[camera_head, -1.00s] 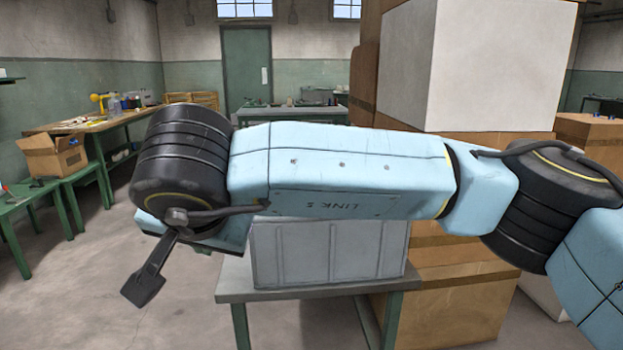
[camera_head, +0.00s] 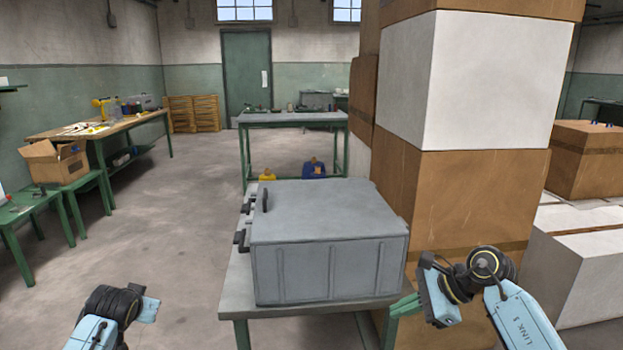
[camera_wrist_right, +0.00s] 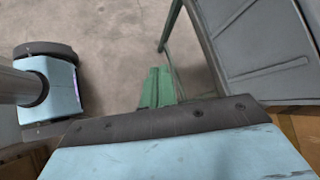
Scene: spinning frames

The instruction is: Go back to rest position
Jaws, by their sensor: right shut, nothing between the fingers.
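My right gripper (camera_head: 404,306) shows in the head view as a green piece at the right front corner of the grey table, left of my right wrist. In the right wrist view the green fingers (camera_wrist_right: 157,88) are together, with nothing between them, over bare floor. The right forearm is folded low at the lower right of the head view. My left arm shows only as a blue and black part at the lower left of the head view; its gripper is not visible.
A grey metal box (camera_head: 325,265) stands on the grey-topped table (camera_head: 238,287) ahead, close to the right gripper. Stacked cartons (camera_head: 455,190) rise just behind the right arm. A workbench (camera_head: 95,130) stands far left. The floor (camera_head: 180,230) between is clear.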

